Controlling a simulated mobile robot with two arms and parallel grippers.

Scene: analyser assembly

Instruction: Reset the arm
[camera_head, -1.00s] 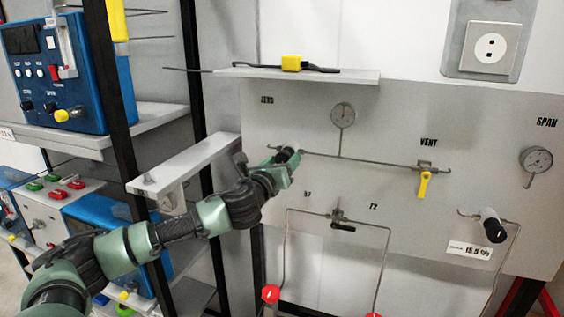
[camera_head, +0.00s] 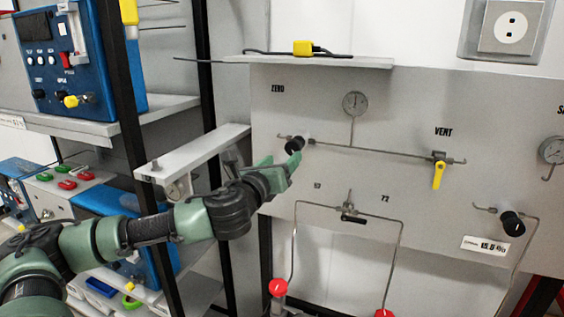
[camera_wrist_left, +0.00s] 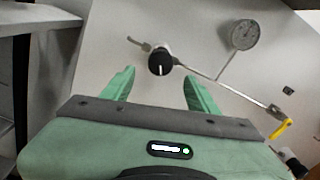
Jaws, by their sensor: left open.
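My left gripper (camera_head: 278,170) reaches in from the left in the head view, in front of the grey panel. In the left wrist view its two green fingers (camera_wrist_left: 158,88) are apart with nothing between them. The black ZERO knob (camera_head: 294,145) is on the panel just beyond the fingertips; it also shows in the left wrist view (camera_wrist_left: 160,62), with a white mark. The gripper looks clear of the knob. My right gripper is in neither view.
The panel (camera_head: 330,185) carries a gauge (camera_head: 355,103), a yellow VENT handle (camera_head: 438,174) and another black knob (camera_head: 512,223). A grey bracket (camera_head: 195,152) and a rack with a blue analyser (camera_head: 75,60) stand left of the panel. A shelf (camera_head: 330,62) runs above.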

